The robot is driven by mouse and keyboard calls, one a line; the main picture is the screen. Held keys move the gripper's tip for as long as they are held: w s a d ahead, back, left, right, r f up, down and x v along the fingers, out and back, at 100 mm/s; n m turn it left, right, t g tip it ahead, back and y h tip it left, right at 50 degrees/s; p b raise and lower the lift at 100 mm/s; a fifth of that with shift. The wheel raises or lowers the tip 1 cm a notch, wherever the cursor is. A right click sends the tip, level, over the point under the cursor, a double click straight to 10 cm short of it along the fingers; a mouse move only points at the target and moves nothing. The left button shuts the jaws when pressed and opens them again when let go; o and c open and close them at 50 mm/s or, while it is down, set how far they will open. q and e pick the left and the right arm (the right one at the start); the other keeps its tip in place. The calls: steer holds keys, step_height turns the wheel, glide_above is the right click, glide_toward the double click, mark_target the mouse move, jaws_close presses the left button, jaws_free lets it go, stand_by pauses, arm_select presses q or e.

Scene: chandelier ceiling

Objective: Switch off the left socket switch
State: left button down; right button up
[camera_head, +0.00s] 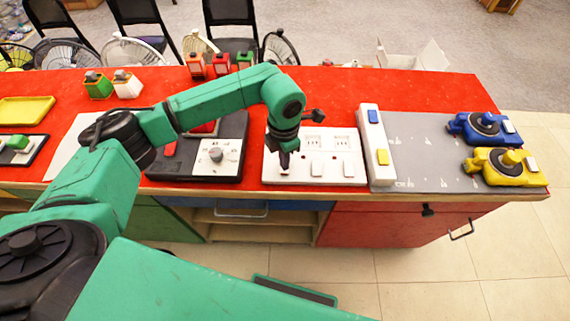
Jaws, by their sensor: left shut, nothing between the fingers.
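A white socket panel (330,160) lies flat on the red tabletop near its front edge, with outlets along the back and several switches along the front. My left gripper (285,166) is over the panel's left end. It is shut and empty, pointing down, with its tips at or just above the left switch. The gripper hides the left switch, so I cannot tell its position or whether the tips touch it. The middle switch (316,168) and the right switch (348,168) are in plain view. My right gripper is not in view.
A white switch strip (375,145) with blue and yellow buttons stands right of the panel. A black-and-white knob box (205,158) lies to its left. A grey board (425,150), a blue device (480,127) and a yellow device (505,166) are farther right.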

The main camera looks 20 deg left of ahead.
arm_select(q)
steer(key=shift+f+b, duration=0.95)
steer(key=shift+f, duration=0.1)
stand_by(0.6)
steer(key=shift+s, duration=0.1)
steer(key=shift+r+p, duration=2.1)
steer(key=shift+r, duration=1.5)
steer(key=shift+f, duration=0.1)
